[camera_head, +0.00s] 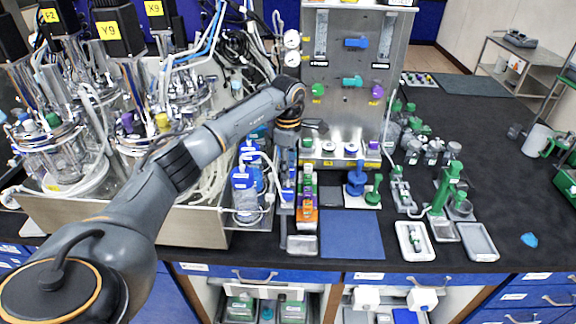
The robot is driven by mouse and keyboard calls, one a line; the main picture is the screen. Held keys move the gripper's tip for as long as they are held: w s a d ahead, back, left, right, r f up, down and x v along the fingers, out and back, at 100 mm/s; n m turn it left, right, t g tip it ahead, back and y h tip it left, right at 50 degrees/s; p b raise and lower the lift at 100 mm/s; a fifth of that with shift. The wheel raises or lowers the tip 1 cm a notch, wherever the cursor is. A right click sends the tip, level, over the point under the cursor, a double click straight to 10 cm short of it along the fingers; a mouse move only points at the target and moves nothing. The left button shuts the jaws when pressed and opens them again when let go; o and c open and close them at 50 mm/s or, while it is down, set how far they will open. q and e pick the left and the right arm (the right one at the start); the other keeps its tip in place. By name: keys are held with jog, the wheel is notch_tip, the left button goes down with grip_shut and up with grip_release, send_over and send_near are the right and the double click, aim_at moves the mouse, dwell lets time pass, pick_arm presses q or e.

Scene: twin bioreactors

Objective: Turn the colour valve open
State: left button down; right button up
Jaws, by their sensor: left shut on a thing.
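The upright metal panel (335,120) carries several coloured valve handles. A blue handle (356,43) is at the upper middle and a teal handle (352,81) is below it. A green knob (318,90) is at the lower left and a purple knob (376,92) at the lower right. My left arm reaches in from the left, and my left gripper (316,127) is in front of the panel's lower left, just below the green knob. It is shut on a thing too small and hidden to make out. My right gripper is not in view.
Glass bioreactor vessels with tubing stand in a metal tray (180,223) on the left. A blue mat (352,234), white trays (414,240) and green-topped equipment (449,185) lie on the dark bench (490,130). The bench's right side has free room.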

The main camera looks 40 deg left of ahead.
pick_arm(q)
jog(key=n+b, duration=0.1)
jog(key=n, duration=0.7)
jog(key=shift+s+n, duration=0.1)
jog(key=shift+n, duration=0.2)
jog(key=n, duration=0.4)
jog(key=shift+d+n+b, duration=0.15)
jog(key=shift+n+b, duration=0.15)
jog(key=shift+b, duration=0.05)
jog(key=shift+n, duration=1.8)
jog(key=c, duration=1)
grip_release()
